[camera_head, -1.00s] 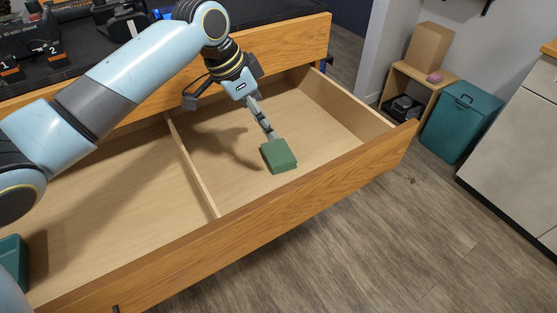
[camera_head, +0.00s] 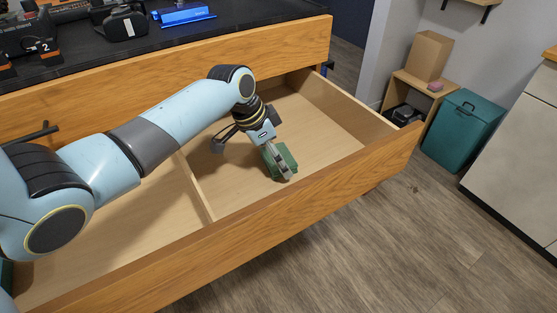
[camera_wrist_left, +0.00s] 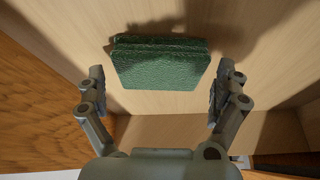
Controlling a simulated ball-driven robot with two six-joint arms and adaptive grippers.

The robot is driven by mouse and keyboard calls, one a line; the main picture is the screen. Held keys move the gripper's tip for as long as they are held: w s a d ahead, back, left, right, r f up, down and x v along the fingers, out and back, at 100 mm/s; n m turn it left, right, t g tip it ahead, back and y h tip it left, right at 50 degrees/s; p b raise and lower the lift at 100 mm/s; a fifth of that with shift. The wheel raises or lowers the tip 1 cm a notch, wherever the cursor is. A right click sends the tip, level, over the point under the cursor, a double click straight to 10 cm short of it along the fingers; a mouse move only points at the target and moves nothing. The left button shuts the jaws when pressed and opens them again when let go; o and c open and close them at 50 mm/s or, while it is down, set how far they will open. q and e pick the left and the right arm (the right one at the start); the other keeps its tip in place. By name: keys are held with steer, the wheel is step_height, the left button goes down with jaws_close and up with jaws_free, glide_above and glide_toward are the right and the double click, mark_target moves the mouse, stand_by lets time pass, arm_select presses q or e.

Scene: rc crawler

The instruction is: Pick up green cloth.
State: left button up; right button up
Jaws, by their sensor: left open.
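The green cloth (camera_head: 284,157) is a folded, thick square lying on the floor of the open drawer's right compartment. In the left wrist view the cloth (camera_wrist_left: 160,62) lies ahead of the fingers, near the top middle. My left gripper (camera_head: 282,172) is over the cloth in the head view and hides part of it. In the left wrist view the left gripper (camera_wrist_left: 157,90) is open, with one finger to each side of the cloth and a gap to both edges. Nothing is held. My right gripper is not in view.
The wooden drawer (camera_head: 240,240) has a divider (camera_head: 196,187) left of the cloth and a raised front wall. A dark worktop (camera_head: 215,30) with tools lies behind. A teal bin (camera_head: 463,128) and a small shelf (camera_head: 424,100) stand on the floor at right.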

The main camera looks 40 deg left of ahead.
arm_select(q)
steer(key=shift+w+d+f, duration=0.1)
steer(key=shift+f, duration=0.3)
steer(key=shift+c, duration=0.4)
steer(key=c, duration=0.8)
step_height(320, 180, up, 10)
steer(key=shift+r+p, duration=0.1)
steer(key=shift+p, duration=0.3)
